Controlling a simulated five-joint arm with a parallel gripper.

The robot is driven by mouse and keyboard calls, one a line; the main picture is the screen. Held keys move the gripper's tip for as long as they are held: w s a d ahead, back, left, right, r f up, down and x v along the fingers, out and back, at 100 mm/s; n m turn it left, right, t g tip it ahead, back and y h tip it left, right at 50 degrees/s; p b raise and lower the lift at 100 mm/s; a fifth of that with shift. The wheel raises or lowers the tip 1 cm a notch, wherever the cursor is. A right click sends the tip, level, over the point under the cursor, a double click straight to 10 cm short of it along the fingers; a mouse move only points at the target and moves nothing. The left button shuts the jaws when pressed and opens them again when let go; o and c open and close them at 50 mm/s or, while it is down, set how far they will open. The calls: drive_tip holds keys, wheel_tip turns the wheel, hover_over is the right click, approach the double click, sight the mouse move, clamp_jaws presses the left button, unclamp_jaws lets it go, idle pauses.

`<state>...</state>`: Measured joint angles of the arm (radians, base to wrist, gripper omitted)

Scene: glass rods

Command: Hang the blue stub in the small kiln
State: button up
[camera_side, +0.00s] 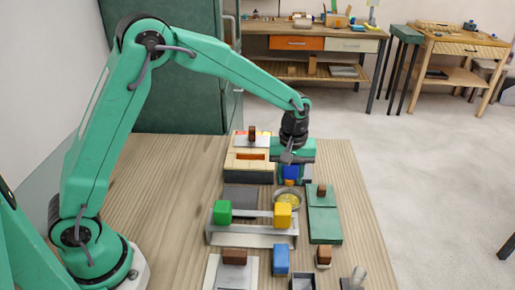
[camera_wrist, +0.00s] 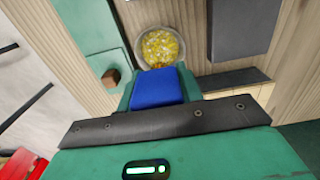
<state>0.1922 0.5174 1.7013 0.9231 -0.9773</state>
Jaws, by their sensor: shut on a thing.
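My gripper (camera_wrist: 158,90) is shut on a blue stub (camera_wrist: 157,88), whose blue end shows between the green jaws in the wrist view. In the side view the blue stub (camera_side: 291,172) shows low in my gripper (camera_side: 291,178), right of a cream box with an orange slot (camera_side: 250,162), which looks like the small kiln. The stub is apart from that box and behind a round dish of yellow grains (camera_side: 288,199). The rod's other end, if any, is hidden by the jaws. A second blue block (camera_side: 281,259) stands at the front.
A grey rack (camera_side: 252,238) bears a green block (camera_side: 222,211) and a yellow block (camera_side: 282,214). A green plate (camera_side: 325,228) with a brown knob (camera_side: 321,190) lies right of the dish. A dark pad (camera_side: 241,197) lies before the kiln. The table's left part is clear.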

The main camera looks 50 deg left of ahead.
drive_tip(key=r, duration=0.1)
hover_over(250, 154)
drive_tip(key=s+d, duration=0.1)
drive_tip(key=shift+d, duration=0.2)
drive_tip(key=shift+f, duration=0.15)
drive_tip(key=shift+f, duration=2.75)
drive_tip(key=o, duration=1)
drive_tip(key=shift+o, duration=0.2)
